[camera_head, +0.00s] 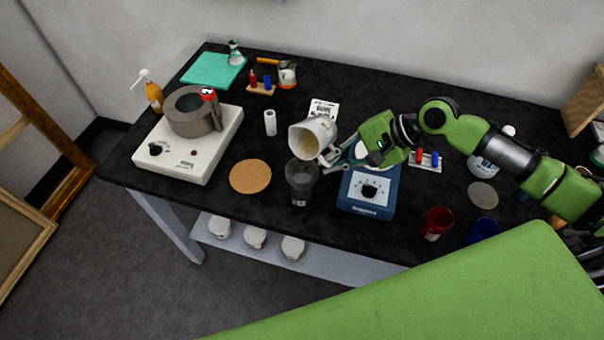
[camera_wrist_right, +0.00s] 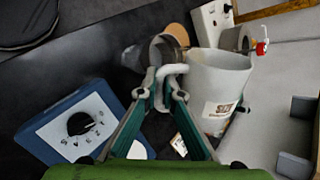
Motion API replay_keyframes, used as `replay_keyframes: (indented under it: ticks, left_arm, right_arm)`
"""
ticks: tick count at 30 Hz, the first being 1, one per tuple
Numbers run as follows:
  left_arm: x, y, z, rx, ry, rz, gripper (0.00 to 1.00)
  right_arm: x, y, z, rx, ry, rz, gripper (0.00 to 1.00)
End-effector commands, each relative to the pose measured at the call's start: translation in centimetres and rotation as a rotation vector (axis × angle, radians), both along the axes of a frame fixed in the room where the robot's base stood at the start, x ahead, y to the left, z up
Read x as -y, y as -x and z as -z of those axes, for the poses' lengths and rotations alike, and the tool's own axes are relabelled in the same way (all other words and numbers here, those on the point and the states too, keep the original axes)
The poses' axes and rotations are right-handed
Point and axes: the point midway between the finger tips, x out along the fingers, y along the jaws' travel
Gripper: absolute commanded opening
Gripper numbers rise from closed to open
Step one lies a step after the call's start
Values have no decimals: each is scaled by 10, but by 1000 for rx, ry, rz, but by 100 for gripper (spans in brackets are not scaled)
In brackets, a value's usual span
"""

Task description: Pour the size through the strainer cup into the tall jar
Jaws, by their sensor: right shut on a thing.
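My right gripper (camera_head: 337,160) is shut on the handle of a cream-white jug (camera_head: 311,138). The jug is tilted, its open mouth facing left and toward the head camera, held above the black bench. In the right wrist view the fingers (camera_wrist_right: 167,92) close on the handle of the jug (camera_wrist_right: 217,88). A grey see-through vessel (camera_head: 301,181) stands upright just below the jug's mouth; its wider top looks like a cup set in a narrower jar. It also shows in the wrist view (camera_wrist_right: 160,55), partly behind the handle. No stream of liquid is visible. My left gripper is not in view.
A blue device with a dial (camera_head: 367,192) stands right of the jar. A round cork mat (camera_head: 250,177) lies left of it. A white hotplate (camera_head: 186,165) carries a grey pot (camera_head: 191,113). A red cup (camera_head: 436,223) stands near the front edge.

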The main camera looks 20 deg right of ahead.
Motion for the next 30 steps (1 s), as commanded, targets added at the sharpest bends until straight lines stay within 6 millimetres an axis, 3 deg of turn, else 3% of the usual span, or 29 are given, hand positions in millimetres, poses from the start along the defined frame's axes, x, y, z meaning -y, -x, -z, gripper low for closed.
replay_keyframes:
  ticks: [30]
  left_arm:
    - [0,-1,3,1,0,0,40]
  right_arm:
    - [-2,0,-2,24,17,1,0]
